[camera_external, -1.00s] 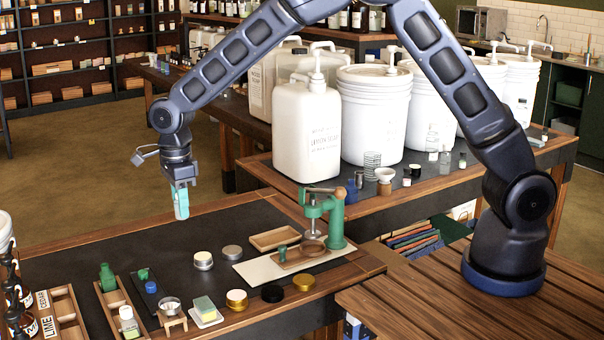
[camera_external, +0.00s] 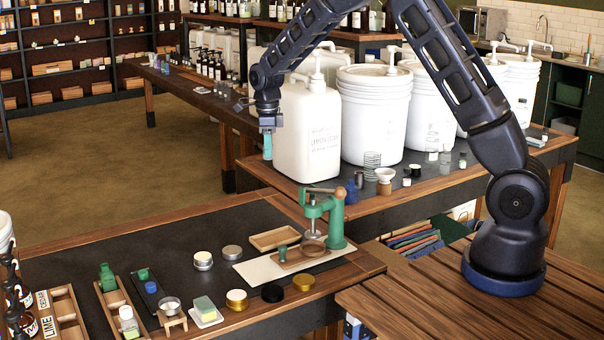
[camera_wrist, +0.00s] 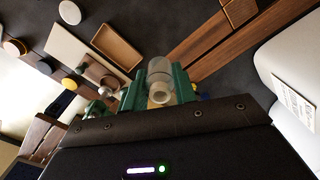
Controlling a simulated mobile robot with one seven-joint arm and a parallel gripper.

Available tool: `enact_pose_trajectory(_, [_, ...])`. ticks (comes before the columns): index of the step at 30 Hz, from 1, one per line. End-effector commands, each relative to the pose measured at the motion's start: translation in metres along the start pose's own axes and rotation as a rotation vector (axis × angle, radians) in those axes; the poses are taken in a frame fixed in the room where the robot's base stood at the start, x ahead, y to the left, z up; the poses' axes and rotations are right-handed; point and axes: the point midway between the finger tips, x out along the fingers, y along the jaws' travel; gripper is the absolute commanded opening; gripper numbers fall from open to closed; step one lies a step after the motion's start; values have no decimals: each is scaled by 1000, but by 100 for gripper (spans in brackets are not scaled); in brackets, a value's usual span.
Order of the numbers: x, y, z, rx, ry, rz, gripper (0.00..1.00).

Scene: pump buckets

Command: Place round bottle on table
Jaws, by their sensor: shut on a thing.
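My gripper (camera_external: 267,147) hangs in the air, pointing down, just left of a large white pump jug (camera_external: 307,135) in the external view. In the wrist view, the green fingers of my gripper (camera_wrist: 159,88) are shut on the round bottle (camera_wrist: 160,72), a small pale translucent bottle with its open mouth toward the camera. The bottle is hard to make out in the external view. The dark-topped front table (camera_external: 130,243) lies below and left of my gripper. The second dark-topped table (camera_external: 262,172), with buckets, stands behind it.
A green press (camera_external: 335,220) stands at the front table's right end, by a wooden tray (camera_external: 274,238). Small tins, bottles and trays line its near edge. White buckets (camera_external: 373,115) and small jars (camera_external: 385,180) crowd the back table. The front table's back-left top is bare.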

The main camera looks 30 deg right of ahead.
Motion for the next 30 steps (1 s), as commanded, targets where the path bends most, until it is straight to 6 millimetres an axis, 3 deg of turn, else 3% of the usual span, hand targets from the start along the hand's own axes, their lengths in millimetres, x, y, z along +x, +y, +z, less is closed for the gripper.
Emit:
enact_pose_trajectory(1, [0, -17, -17, 31, 0, 0, 5])
enact_pose_trajectory(6, [-1, -65, -72, 119, 0, -1, 5])
enact_pose_trajectory(12, [-1, -105, -130, 206, 0, 0, 5])
enact_pose_trajectory(15, [-1, -117, -150, 234, 0, 0, 5])
enact_pose_trajectory(19, [-1, -126, -164, 254, 0, 0, 5])
enact_pose_trajectory(26, [1, -128, -168, 260, 0, 0, 5])
enact_pose_trajectory(30, [17, -128, -169, 260, 1, 2, 5])
